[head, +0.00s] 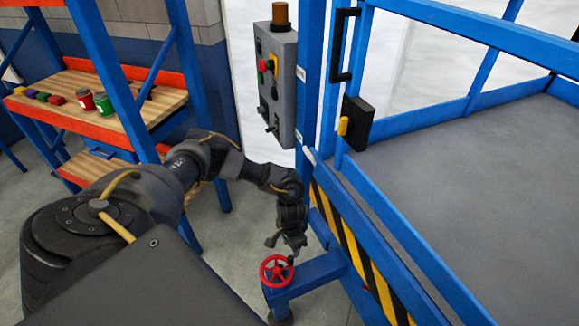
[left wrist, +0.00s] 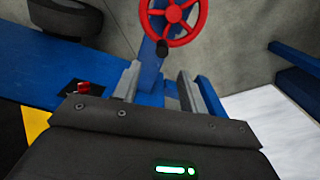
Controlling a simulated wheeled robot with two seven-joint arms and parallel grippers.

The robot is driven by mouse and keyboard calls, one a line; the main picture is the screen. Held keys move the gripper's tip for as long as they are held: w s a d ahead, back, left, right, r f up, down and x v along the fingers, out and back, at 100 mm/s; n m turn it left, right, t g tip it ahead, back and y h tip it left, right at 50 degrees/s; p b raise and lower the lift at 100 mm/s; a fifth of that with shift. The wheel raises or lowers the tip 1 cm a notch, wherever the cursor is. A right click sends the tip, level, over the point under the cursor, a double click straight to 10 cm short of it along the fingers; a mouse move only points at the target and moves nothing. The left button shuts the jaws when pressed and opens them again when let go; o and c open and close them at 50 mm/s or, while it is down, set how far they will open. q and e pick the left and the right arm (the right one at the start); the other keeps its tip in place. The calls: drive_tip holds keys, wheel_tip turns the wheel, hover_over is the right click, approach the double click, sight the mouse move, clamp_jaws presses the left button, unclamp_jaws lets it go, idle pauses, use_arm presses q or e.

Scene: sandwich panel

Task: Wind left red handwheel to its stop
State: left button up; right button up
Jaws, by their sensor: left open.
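The red handwheel (head: 277,270) has spokes and a dark knob on its rim, and sits on the end of a blue outrigger beam (head: 318,271) low at the lift's near corner. My left gripper (head: 286,241) is just above and behind the wheel in the head view. In the left wrist view, the handwheel (left wrist: 173,18) is beyond the fingertips, partly cut off by the top edge. Its dark knob (left wrist: 167,48) lies between the finger lines. The left gripper (left wrist: 158,75) is open with nothing between its fingers. My right gripper is not in view.
A grey control box (head: 276,85) with buttons hangs on the blue post above. A black-and-yellow striped panel (head: 345,240) stands right of the beam. A shelf (head: 75,115) with cans and small blocks is at left. Grey floor is free around the wheel.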

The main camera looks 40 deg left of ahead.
sight(290, 258)
use_arm(q)
drive_tip(key=shift+a+r, duration=0.2)
drive_tip(key=shift+a, duration=0.05)
wheel_tip(290, 258, down, 11)
idle(0.4)
